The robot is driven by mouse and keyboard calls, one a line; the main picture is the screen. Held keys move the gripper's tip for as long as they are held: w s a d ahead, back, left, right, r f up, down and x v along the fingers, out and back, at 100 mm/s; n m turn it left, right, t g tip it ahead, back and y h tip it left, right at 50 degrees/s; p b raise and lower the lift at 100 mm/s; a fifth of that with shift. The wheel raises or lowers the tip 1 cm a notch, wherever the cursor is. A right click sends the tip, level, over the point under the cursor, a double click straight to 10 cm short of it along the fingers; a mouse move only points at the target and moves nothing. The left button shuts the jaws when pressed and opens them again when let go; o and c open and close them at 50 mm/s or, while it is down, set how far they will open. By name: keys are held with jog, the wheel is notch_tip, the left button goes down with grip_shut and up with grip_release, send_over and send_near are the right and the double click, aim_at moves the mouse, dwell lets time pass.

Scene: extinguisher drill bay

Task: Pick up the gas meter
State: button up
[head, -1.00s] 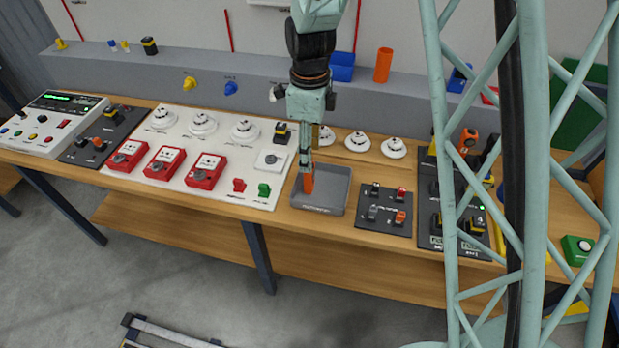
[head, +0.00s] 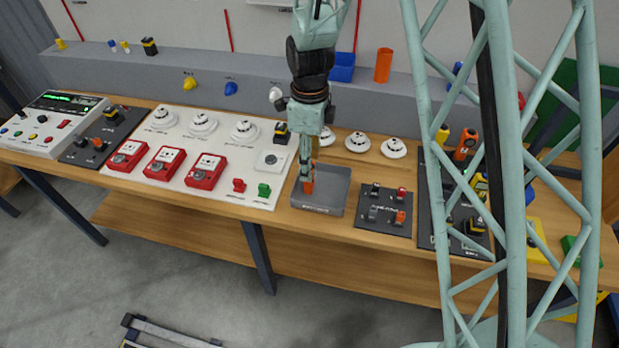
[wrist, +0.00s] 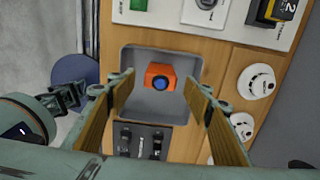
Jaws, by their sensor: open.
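An orange block-like device (wrist: 159,82) with a dark blue round face stands in the grey tray (wrist: 187,62). No label on it is readable, so I cannot tell for sure that it is the gas meter. My gripper (wrist: 158,92) is open above the tray, with one finger on each side of the device and a gap on both sides in the wrist view. In the head view the orange device (head: 308,187) shows just under my gripper (head: 307,172), which partly hides it. A second orange handheld device (head: 466,142) stands on the dark panel at the right.
A dark switch panel (head: 385,209) lies right of the tray. White detectors (head: 358,142) sit behind. A white board (head: 226,184) with red call points (head: 207,168) is at the left. An orange cylinder (head: 383,66) stands on the back ledge.

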jog(key=shift+f, duration=2.4)
jog(key=c, duration=1.1)
